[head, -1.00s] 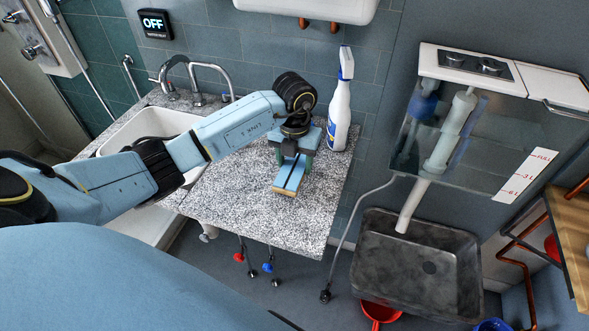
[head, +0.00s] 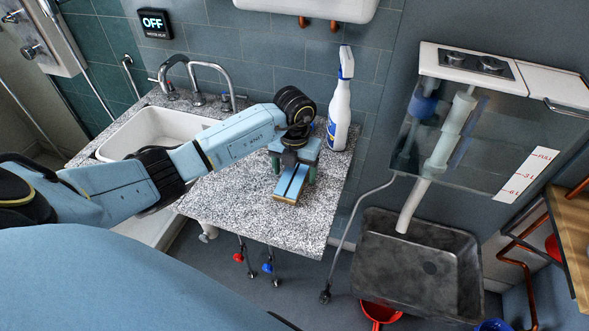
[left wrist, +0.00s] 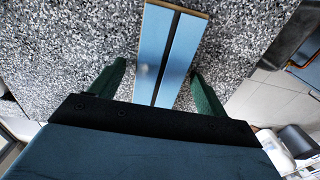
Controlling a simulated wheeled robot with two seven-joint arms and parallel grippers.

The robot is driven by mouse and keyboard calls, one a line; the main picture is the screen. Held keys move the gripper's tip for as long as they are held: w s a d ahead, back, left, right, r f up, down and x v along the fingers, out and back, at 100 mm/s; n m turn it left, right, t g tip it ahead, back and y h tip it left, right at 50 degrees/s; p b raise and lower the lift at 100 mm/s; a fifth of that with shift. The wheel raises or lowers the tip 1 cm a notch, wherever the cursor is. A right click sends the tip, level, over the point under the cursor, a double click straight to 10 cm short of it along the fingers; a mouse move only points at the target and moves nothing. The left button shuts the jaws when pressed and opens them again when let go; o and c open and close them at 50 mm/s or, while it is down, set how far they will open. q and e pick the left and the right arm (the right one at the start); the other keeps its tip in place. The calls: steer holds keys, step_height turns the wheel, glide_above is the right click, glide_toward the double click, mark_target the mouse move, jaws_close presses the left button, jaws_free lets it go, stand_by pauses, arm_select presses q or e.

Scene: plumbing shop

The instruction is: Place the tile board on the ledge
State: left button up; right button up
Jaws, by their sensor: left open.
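The tile board (head: 288,185) is a narrow light-blue piece with a dark line along its middle and a wood-coloured end. It shows at the right part of the speckled counter and appears to lie on it. My left gripper (head: 294,170) is over its rear part, pointing down. In the left wrist view, the board (left wrist: 151,50) runs between the green fingers of my left gripper (left wrist: 159,70). The fingers are open, with a gap on each side of the board. The board's rear end is hidden under the gripper. I cannot tell which surface is the ledge. My right gripper is not in view.
The speckled counter (head: 240,212) has free room in front of the board. A white spray bottle (head: 340,105) stands close behind, to the right of my gripper. A sink (head: 165,132) with a tap is at the left. A dark basin (head: 425,265) is at the lower right.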

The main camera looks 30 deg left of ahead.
mark_target(295, 175)
arm_select(q)
step_height(295, 175, up, 12)
steer(key=shift+r+p, duration=0.15)
steer(key=shift+p, duration=0.25)
